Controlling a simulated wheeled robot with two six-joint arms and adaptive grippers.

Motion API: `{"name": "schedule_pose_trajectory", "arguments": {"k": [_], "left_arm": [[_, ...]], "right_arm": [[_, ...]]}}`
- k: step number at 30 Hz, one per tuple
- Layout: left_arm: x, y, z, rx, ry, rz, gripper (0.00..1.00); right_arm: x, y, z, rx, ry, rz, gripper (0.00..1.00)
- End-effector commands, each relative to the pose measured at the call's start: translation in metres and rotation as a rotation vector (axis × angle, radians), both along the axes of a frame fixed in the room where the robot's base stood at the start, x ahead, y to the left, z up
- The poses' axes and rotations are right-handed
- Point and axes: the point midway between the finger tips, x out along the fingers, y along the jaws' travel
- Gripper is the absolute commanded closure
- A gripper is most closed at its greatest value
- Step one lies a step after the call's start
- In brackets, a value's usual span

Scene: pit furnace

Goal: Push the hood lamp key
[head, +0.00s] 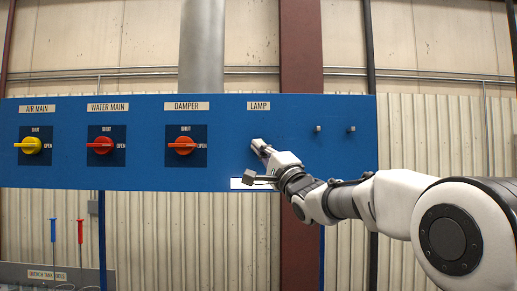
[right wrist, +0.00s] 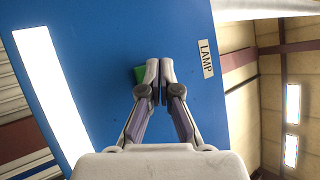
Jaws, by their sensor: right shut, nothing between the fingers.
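The label reading LAMP (head: 258,106) is on the blue panel, and it also shows in the right wrist view (right wrist: 206,58). A green piece (right wrist: 139,75), probably the lamp key, shows on the panel beside my fingertips in the right wrist view, partly hidden by them. In the head view my gripper hides that spot below the label. My right gripper (head: 258,146) is shut and empty, its fingertips (right wrist: 159,66) pointing at the panel by the green piece. I cannot tell whether they touch it. My left gripper is not in view.
The blue panel (head: 225,125) also carries a yellow air main knob (head: 32,146), a red water main knob (head: 102,145) and a red damper knob (head: 183,145). Two small studs (head: 318,129) sit to the right. A white strip (head: 238,184) lies below my gripper.

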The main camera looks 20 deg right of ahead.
Motion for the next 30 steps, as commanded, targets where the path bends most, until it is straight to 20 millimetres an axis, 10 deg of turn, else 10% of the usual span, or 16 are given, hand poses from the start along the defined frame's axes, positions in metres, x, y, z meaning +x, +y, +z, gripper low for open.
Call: {"name": "schedule_pose_trajectory", "arguments": {"k": [29,30], "left_arm": [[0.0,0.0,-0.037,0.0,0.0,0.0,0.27],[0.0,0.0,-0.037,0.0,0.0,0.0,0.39]], "right_arm": [[-0.058,0.017,0.001,0.0,0.0,0.0,1.0],[-0.058,0.017,0.001,0.0,0.0,0.0,1.0]]}}
